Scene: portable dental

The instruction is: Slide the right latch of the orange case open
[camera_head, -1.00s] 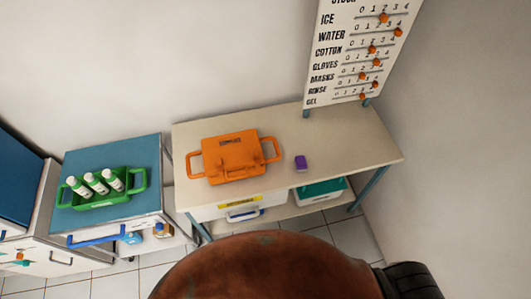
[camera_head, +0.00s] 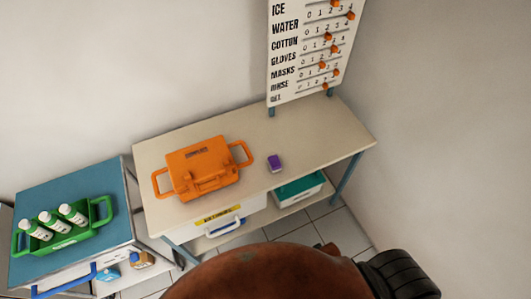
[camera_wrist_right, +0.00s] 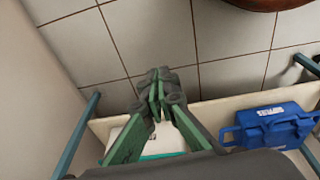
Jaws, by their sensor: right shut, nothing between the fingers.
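The orange case (camera_head: 187,176) lies closed on the beige table (camera_head: 305,143), with a loop handle at each side. Its latches are on the front edge facing me, but they are too small to tell whether either is slid open. My right gripper (camera_wrist_right: 158,80) shows in the right wrist view, shut and empty, over the tiled floor and apart from the case. The orange case is not in that view. My left gripper is in neither view.
A green carrier (camera_head: 85,232) holds white bottles on the blue-topped cart. A stock board (camera_head: 305,60) stands at the table's back.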

